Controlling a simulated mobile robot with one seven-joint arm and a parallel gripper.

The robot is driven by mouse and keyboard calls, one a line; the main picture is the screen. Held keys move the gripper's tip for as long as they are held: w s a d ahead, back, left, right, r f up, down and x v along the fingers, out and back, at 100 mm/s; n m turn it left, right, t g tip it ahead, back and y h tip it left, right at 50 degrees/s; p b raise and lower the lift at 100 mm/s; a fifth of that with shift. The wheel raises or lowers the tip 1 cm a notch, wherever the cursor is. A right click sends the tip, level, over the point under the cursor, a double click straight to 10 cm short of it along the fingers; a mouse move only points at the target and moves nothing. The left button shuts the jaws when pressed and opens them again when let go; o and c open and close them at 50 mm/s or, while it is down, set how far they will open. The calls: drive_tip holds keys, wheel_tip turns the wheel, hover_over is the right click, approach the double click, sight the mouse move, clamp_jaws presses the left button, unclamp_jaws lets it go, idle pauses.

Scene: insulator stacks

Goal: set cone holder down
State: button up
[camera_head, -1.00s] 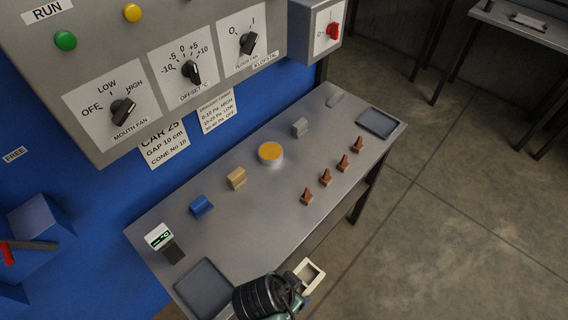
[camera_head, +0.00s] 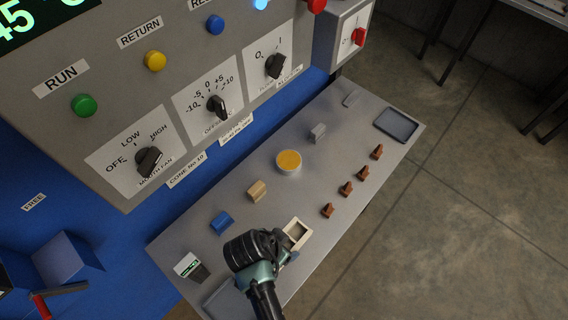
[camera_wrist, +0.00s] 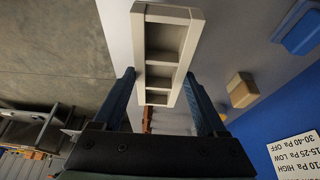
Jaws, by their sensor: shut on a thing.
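The cone holder (camera_head: 304,234) is a pale beige frame with open compartments. It also shows in the wrist view (camera_wrist: 167,13), long and ladder-like, between the two dark fingers. My gripper (camera_head: 287,249) is shut on it, and it also shows in the wrist view (camera_wrist: 160,88). The holder is over the front half of the grey table (camera_head: 250,226), left of the brown cones (camera_head: 346,188). I cannot tell whether its underside touches the tabletop. The holder looks empty. My wrist hides part of its near end.
On the table are a blue block (camera_head: 221,222), a tan block (camera_head: 256,190), a yellow-topped round tin (camera_head: 289,162), a grey block (camera_head: 318,132) and a dark tray (camera_head: 396,125). A gauge (camera_head: 187,265) stands at the left. The control panel (camera_head: 130,110) overhangs behind.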

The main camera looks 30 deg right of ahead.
drive_tip(key=shift+f, duration=2.25)
drive_tip(key=shift+f, duration=0.1)
drive_tip(key=o, duration=1.4)
drive_tip(key=v, duration=1.2)
